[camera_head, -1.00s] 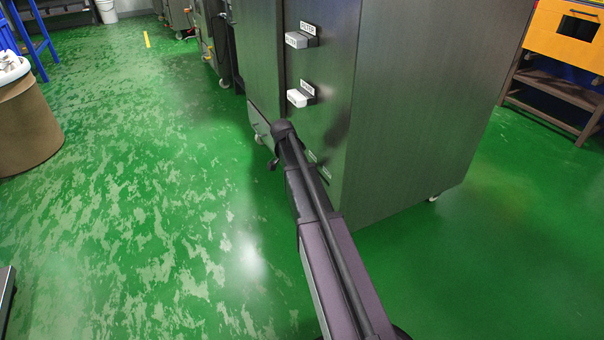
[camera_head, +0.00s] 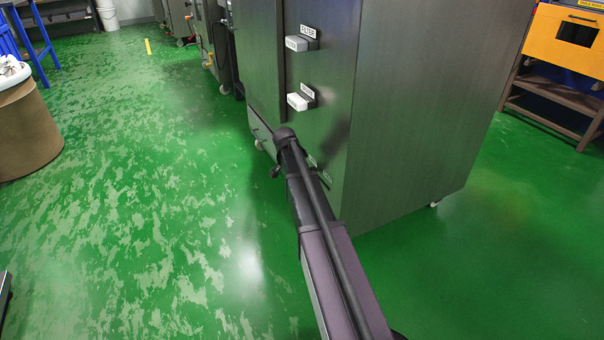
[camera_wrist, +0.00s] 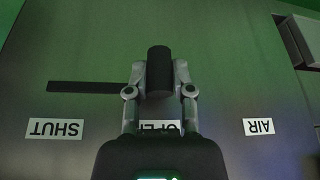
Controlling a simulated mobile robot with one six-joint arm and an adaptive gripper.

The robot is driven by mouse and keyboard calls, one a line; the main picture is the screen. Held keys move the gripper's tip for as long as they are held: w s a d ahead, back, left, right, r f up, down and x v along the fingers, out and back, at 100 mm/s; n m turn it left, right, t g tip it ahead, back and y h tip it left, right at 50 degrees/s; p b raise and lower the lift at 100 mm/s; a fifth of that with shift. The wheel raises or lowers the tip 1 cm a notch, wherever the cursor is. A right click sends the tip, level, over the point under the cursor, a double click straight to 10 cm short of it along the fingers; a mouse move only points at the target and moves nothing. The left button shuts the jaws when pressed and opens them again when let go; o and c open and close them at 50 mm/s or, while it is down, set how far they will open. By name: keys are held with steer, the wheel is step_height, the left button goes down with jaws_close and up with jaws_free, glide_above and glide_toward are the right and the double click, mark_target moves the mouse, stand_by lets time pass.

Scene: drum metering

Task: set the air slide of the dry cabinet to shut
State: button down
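The dry cabinet (camera_head: 415,110) is a tall dark metal box on casters in the head view. In the wrist view its air slide shows upside down: a black round knob (camera_wrist: 159,73) at the OPEN end of a dark slot (camera_wrist: 85,87). The slot runs left toward the SHUT label (camera_wrist: 56,129). The AIR label (camera_wrist: 258,127) is at the right. My gripper (camera_wrist: 159,80) has a finger on each side of the knob, seemingly closed against it. It partly covers the OPEN label (camera_wrist: 163,128).
Two pale handles, the upper (camera_head: 300,43) and the lower (camera_head: 300,101), stick out of the cabinet face above my arm. A brown drum (camera_head: 28,130) stands at the left and an orange-fronted rack (camera_head: 562,40) at the right. The green floor left of the cabinet is open.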

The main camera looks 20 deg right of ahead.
steer(key=s, duration=1)
steer(key=shift+s+d, duration=0.2)
steer(key=shift+s, duration=0.1)
steer(key=shift+c, duration=2.4)
jaws_free()
steer(key=shift+w, duration=0.15)
steer(key=w, duration=1)
steer(key=shift+w+a, duration=0.15)
steer(key=shift+p+v, duration=0.8)
steer(key=s+a+r+n+p, duration=0.2)
steer(key=s+a+r+p, duration=0.1)
steer(key=r+p, duration=0.6)
steer(key=s+a+r+n+y+p, duration=0.1)
steer(key=s+a+r+p, duration=0.2)
steer(key=r+p, duration=0.6)
steer(key=s+a+r+n+p, duration=0.2)
steer(key=a+r+p, duration=0.3)
steer(key=r+p, duration=0.4)
steer(key=shift+s+a+n+y+p, duration=0.3)
steer(key=shift+s+y+p, duration=0.15)
steer(key=shift+s, duration=0.3)
